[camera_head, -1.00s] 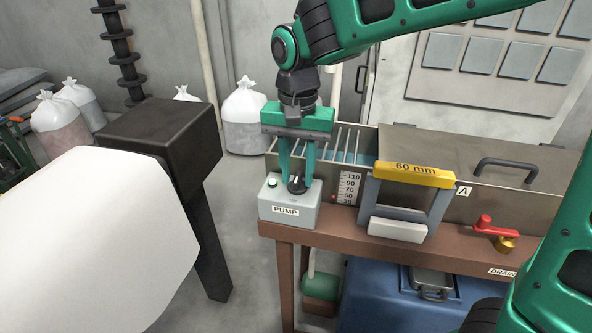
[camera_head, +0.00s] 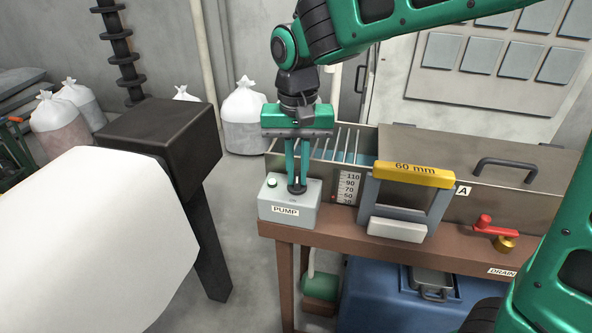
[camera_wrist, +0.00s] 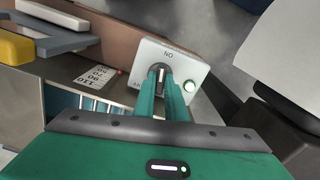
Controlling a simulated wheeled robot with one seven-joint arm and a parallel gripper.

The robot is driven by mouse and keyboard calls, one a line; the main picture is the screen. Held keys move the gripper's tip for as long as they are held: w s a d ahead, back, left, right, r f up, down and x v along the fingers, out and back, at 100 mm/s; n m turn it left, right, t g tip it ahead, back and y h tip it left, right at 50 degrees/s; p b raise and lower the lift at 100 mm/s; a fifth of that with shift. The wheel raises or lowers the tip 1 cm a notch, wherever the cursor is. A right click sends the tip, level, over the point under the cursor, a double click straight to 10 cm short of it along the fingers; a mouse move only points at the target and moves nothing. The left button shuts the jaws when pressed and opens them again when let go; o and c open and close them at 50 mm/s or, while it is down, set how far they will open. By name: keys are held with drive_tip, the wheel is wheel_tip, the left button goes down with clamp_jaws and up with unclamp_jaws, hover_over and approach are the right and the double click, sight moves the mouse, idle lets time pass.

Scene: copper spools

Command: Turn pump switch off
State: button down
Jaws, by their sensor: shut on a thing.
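The grey pump box (camera_head: 284,214), labelled PUMP, stands at the left end of the brown bench. On its top are a round dark switch knob (camera_wrist: 159,71) and a green button or lamp (camera_head: 272,182). The green one looks pale and bright in the wrist view (camera_wrist: 190,87). My gripper (camera_head: 297,187) points down from above with its green fingers shut on the switch knob. In the wrist view the knob's light pointer shows between the fingertips, and the marking ON stands beside the knob. The fingers hide part of the knob and the other marking.
A grey frame with a yellow 60 mm bar (camera_head: 413,174) stands right of the box. Behind are an open tank section with rods and a lidded tank (camera_head: 480,160). A red valve handle (camera_head: 497,227) is at the right. A black block (camera_head: 165,135) stands left.

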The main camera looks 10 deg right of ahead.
sight(298, 175)
drive_tip(key=n, duration=0.4)
drive_tip(key=shift+n, duration=0.3)
drive_tip(key=n, duration=0.3)
drive_tip(key=shift+n, duration=0.4)
drive_tip(key=n, duration=0.4)
drive_tip(key=shift+w+d+n, duration=0.1)
drive_tip(key=shift+n, duration=1.3)
drive_tip(key=c, duration=1.8)
unclamp_jaws()
drive_tip(key=shift+d, duration=0.1)
wheel_tip(298, 175, up, 11)
